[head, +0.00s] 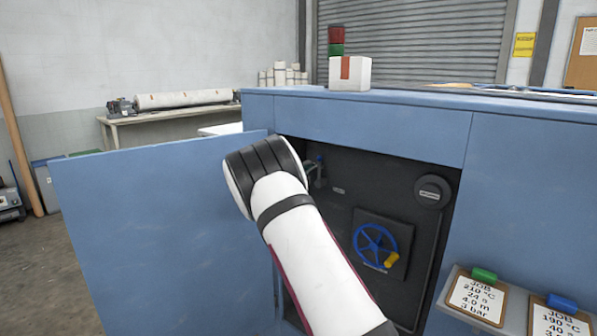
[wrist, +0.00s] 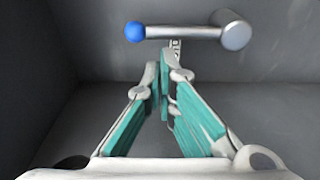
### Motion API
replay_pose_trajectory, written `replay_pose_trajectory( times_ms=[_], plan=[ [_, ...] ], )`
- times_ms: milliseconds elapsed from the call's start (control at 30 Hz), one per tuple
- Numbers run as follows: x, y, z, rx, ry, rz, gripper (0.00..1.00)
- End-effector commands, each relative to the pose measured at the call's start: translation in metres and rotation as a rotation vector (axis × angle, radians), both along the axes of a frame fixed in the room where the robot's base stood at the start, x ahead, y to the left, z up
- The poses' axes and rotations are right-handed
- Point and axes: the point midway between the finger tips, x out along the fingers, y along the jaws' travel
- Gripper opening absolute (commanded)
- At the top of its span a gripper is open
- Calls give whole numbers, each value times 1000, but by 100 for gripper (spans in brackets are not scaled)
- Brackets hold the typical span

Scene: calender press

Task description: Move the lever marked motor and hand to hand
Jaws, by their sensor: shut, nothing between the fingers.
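The lever (wrist: 185,32) shows at the top of the wrist view as a silver bar with a blue ball knob (wrist: 135,31) at its left end and a round silver hub (wrist: 234,30) at its right. It lies about level. A small white label under the bar is partly hidden by my fingertips, so its words cannot be read. My gripper (wrist: 168,68) is shut and empty, its tips just below the bar in the picture; whether they touch it I cannot tell. In the head view a small part of the lever (head: 319,162) shows beside my arm, which hides my gripper.
The cabinet door (head: 160,230) stands open at left of the dark recess. Inside are a blue handwheel (head: 375,247) with a yellow handle and a round black knob (head: 432,191). Job clipboards (head: 478,298) are at lower right. A white box (head: 350,74) stands on top.

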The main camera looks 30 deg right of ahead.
Motion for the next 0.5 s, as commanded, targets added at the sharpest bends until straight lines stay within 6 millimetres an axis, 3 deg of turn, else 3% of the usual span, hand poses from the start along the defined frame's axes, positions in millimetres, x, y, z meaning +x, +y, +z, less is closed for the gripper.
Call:
replay_pose_trajectory(
  times_ms=[133, 500],
  plan=[
    [5, -11, 0, 0, 0, -1, 0],
    [7, -13, 0, 0, 0, 1, 0]
  ],
)
